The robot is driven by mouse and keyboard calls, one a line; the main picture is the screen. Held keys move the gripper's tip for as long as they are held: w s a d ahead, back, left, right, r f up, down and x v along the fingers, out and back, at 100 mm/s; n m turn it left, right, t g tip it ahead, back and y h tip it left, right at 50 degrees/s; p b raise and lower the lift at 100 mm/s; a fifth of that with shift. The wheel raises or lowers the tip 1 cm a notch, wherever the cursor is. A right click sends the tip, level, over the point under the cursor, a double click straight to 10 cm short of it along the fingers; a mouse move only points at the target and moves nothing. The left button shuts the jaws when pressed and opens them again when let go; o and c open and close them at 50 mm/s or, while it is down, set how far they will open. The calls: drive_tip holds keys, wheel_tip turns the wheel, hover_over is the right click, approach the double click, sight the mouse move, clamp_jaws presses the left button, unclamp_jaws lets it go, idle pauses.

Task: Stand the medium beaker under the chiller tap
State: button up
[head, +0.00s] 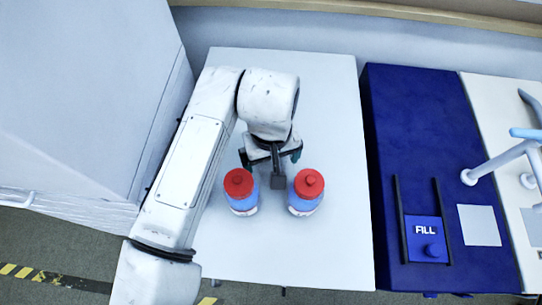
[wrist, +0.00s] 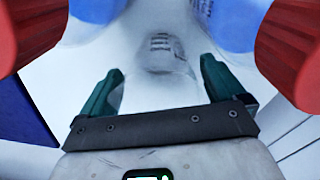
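My gripper (head: 270,160) points down over the pale table, and its two green fingers stand wide apart. In the wrist view the gripper (wrist: 162,72) shows nothing clamped between its fingers. A clear glass vessel with dark graduation marks, apparently the medium beaker (wrist: 160,45), is just beyond the fingertips, roughly centred between them. Its outline is faint against the table. In the head view I cannot make it out; my arm and gripper cover that spot. A blue unit with a FILL panel (head: 425,238) stands to the right, possibly the chiller. I cannot make out its tap for certain.
Two blue bottles with red caps, the left bottle (head: 241,192) and the right bottle (head: 306,192), stand close on either side of my gripper. The pale table (head: 330,100) is clear behind and right of them. A large white cabinet (head: 85,85) stands left.

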wheel_tip(320, 180, up, 13)
drive_tip(key=p, duration=0.1)
wheel_tip(320, 180, down, 11)
drive_tip(key=shift+f+p, duration=0.1)
drive_tip(key=shift+p, duration=0.75)
idle(0.5)
drive_tip(key=shift+c, duration=0.3)
drive_tip(key=c, duration=1.1)
